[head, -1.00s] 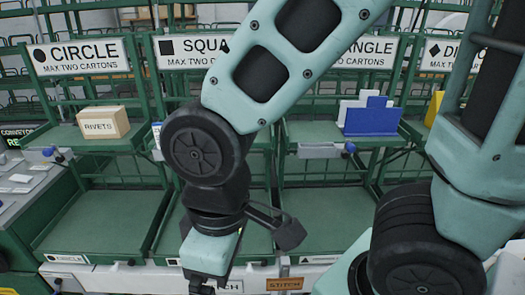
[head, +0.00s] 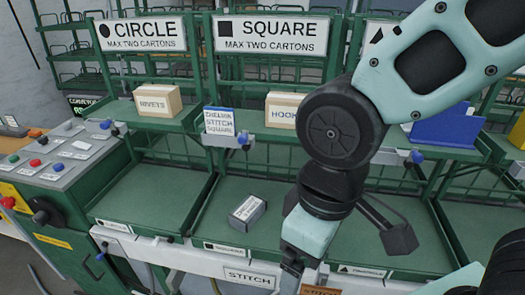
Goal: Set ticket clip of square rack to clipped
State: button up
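The square rack's sign (head: 270,36) stands above its green upper shelf. On that shelf's front edge is a grey ticket clip (head: 224,141) with a blue knob (head: 246,139) at its right end. A white ticket with a blue top (head: 219,121) stands upright at the clip. I cannot tell whether the clip holds it. My gripper (head: 290,268) points down at the front of the rack, low and to the right of the clip, apart from it. Its fingers are small and dark, and I cannot tell whether they are open.
A HOOK-labelled carton (head: 281,110) is on the square shelf, partly behind my arm. A RIVETS carton (head: 158,101) is on the circle shelf. A small grey box (head: 247,211) lies in the lower square tray. A button console (head: 58,160) stands left. My arm covers the right side.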

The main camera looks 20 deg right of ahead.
aim_at(243, 139)
jog(key=l+u, duration=0.2)
jog(key=l, duration=0.15)
jog(key=k+l+u, duration=0.25)
jog(key=l, duration=0.15)
jog(key=l+u, duration=0.2)
jog(key=l, duration=0.15)
jog(key=k+l+u, duration=0.25)
jog(key=i+l, duration=0.1)
